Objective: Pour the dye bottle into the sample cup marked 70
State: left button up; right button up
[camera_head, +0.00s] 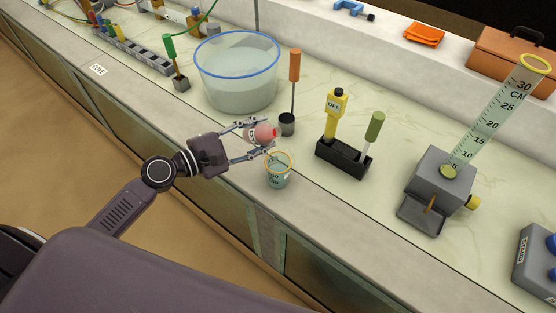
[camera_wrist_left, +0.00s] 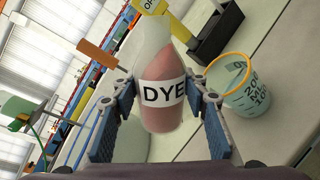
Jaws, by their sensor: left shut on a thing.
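The dye bottle (camera_head: 265,132) holds pinkish-red liquid and has a white label; in the left wrist view the label on the bottle (camera_wrist_left: 163,92) reads DYE. My left gripper (camera_head: 261,137) is shut on it, a blue finger on each side. The bottle leans toward the clear cup (camera_head: 279,174), which has a yellow rim and stands near the counter's front edge, just beside and below the bottle. The cup also shows right of the bottle in the left wrist view (camera_wrist_left: 246,96). Its scale marks are too small to read a 70. My right gripper is out of view.
A large blue-rimmed basin (camera_head: 237,85) stands behind the gripper. A black rack (camera_head: 343,159) and a grey block with a measuring scale (camera_head: 443,178) stand to the right.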

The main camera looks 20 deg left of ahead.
pick_arm(q)
jog(key=shift+w+a+r+m, duration=0.1)
jog(key=shift+a+m, duration=0.05)
jog(key=shift+m, duration=0.35)
dwell(1.0)
jog(key=shift+w+a+f+m+y+p, duration=0.15)
jog(key=shift+m+y, duration=0.1)
jog(key=shift+m, duration=0.2)
jog(key=shift+s+f+m+y+p, duration=0.1)
jog(key=shift+f+m+y, duration=0.1)
jog(key=shift+m, duration=0.3)
jog(key=shift+w+a+f+m+y+p, duration=0.1)
jog(key=shift+m+y, duration=0.15)
jog(key=shift+m, duration=0.2)
dwell(3.8)
jog(key=shift+f, duration=0.35)
dwell(1.0)
